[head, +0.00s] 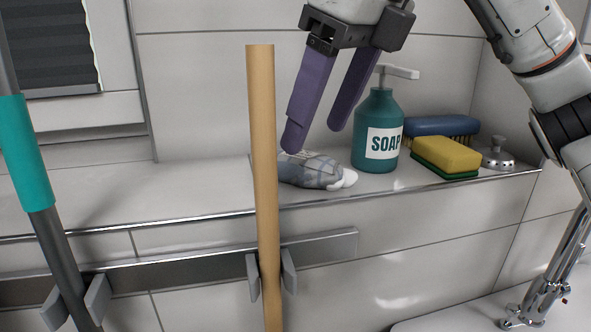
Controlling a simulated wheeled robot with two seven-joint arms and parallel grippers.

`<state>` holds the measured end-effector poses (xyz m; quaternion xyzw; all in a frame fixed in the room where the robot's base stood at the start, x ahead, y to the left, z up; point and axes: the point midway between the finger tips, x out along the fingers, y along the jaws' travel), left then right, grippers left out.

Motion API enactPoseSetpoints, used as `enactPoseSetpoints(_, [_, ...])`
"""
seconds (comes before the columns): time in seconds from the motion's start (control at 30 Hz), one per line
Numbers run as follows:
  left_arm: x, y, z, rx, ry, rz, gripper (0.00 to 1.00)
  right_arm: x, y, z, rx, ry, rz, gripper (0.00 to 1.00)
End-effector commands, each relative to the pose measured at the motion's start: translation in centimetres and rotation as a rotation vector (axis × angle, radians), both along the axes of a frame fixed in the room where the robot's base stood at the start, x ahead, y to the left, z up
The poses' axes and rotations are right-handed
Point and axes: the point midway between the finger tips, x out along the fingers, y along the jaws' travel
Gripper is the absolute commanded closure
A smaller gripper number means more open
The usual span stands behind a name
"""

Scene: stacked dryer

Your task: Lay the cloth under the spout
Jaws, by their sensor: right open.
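A crumpled grey-and-white checked cloth (312,172) lies on the white tiled ledge (190,192), partly hidden behind a wooden pole. My right gripper (315,137) comes down from above with two purple fingers spread apart. It is open and empty, its fingertips a little above the cloth or close to it; contact cannot be told. A teal soap bottle (370,150) with a grey pump spout (398,72) stands right of the cloth. A chrome tap (548,283) shows at the lower right; its outlet is not clear. My left gripper is not in view.
The wooden pole (264,130) and a teal-and-grey pole (30,160) stand upright in rail clips (190,268) before the ledge. Right of the soap are a blue brush (440,125), a yellow-green sponge (446,156) and a metal plug (497,156). The ledge's left part is bare.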

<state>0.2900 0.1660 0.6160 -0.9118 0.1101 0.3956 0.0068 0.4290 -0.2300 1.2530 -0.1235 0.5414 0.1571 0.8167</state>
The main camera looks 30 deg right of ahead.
Motion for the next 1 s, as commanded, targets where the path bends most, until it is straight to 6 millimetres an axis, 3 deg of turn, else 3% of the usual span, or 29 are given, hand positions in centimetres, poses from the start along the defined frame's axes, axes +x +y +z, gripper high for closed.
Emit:
enactPoseSetpoints(0.43, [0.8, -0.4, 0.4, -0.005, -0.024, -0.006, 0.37, 1.7, 0.6, -4.9, 0.000, 0.002, 0.000, 0.36])
enactPoseSetpoints(0.77, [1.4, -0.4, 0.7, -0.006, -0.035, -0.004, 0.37, 2.0, 0.7, -5.5, 0.000, -0.001, 0.000, 0.36])
enactPoseSetpoints(1.0, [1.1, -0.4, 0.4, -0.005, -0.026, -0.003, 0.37, 2.0, 0.7, -5.5, 0.001, 0.000, -0.001, 0.76])
